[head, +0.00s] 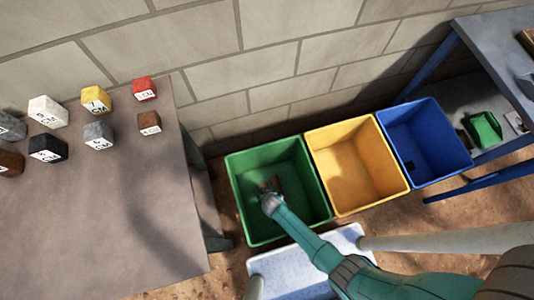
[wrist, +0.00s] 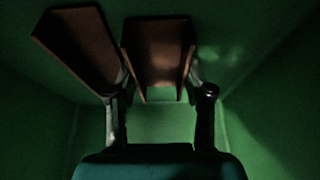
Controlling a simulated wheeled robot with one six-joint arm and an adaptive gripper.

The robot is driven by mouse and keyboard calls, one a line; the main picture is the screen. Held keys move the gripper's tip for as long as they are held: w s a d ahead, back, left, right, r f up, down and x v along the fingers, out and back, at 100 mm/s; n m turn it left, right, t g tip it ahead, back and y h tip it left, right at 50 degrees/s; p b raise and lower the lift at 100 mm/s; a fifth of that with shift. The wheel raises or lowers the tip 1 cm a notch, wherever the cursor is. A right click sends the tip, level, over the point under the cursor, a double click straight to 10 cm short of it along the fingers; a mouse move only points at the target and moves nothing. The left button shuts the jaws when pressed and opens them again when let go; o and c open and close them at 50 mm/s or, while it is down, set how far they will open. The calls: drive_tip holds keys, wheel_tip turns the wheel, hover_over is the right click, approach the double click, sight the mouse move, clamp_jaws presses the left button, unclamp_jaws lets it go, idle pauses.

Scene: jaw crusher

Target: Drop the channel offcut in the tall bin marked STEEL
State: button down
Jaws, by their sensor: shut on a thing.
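My gripper (head: 270,194) reaches down inside the green bin (head: 241,205), at the end of my teal arm. In the wrist view my gripper (wrist: 157,88) is shut on a brown channel offcut (wrist: 158,45), whose side walls stand up from a flat web. A second brown length (wrist: 80,48) lies slanted to its left, close to the left finger; I cannot tell whether it is separate. Green bin walls surround both. In the head view the offcut (head: 277,184) is a small dark brown patch beside the gripper. No STEEL marking is readable on any bin.
A yellow bin (head: 323,185) and a blue bin (head: 397,170) stand right of the green one. A grey table (head: 75,225) at left bears several labelled blocks (head: 98,135). A blue-legged bench (head: 497,40) stands at right. A block wall (head: 270,70) closes the back.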

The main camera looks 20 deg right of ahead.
drive_tip(key=shift+c, duration=2.2)
unclamp_jaws()
drive_tip(key=shift+f, duration=0.1)
drive_tip(key=v, duration=1.2)
